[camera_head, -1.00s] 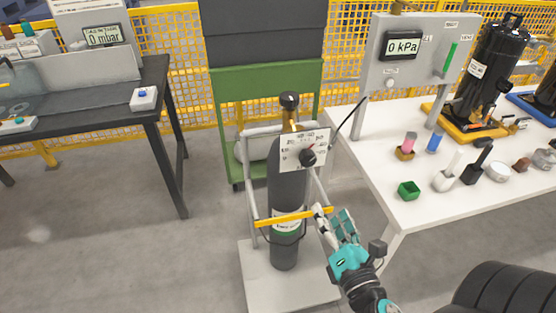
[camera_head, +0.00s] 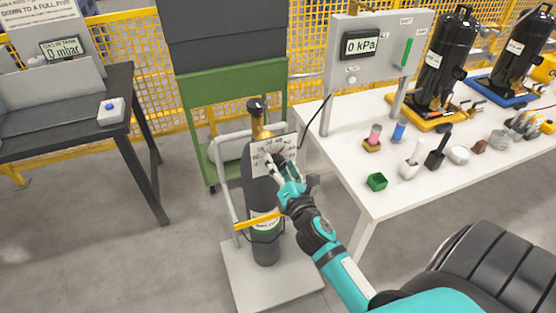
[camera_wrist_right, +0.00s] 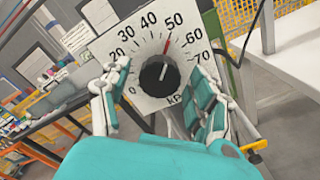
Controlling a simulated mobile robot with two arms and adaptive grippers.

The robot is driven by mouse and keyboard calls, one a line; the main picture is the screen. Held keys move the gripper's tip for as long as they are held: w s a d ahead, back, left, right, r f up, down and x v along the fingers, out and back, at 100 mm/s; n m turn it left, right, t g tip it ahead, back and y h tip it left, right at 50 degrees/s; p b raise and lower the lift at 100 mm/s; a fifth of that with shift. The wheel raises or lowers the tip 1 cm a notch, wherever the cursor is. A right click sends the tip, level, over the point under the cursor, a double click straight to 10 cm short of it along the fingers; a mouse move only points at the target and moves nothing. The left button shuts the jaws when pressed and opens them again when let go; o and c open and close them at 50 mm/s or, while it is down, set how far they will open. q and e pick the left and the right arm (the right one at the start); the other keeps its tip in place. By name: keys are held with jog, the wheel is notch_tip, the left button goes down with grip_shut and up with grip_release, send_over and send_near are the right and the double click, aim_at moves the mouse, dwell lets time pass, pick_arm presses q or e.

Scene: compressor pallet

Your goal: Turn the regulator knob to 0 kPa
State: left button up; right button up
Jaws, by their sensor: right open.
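The regulator knob (camera_wrist_right: 159,76) is round and black with a white pointer line that leans up and slightly right. It sits in the middle of a white dial plate (camera_wrist_right: 128,45) numbered from 0 at lower left to 70 at right, with a red mark near 50. The plate (camera_head: 262,150) is on the dark gas cylinder (camera_head: 264,212), below its brass valve. My right gripper (camera_wrist_right: 160,92) is open, one finger on each side of the knob, and no contact shows. In the head view the right gripper (camera_head: 278,166) hides most of the knob. My left gripper is out of view.
A panel display (camera_head: 360,44) reads 0 kPa. The cylinder stands in a trolley with a yellow bar (camera_head: 256,221). The white table (camera_head: 345,190) to the right holds small parts and black compressors. A dark bench (camera_head: 60,135) is at left.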

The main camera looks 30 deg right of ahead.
jog(key=shift+w+d, duration=0.1)
jog(key=shift+w, duration=0.5)
jog(key=c, duration=1.2)
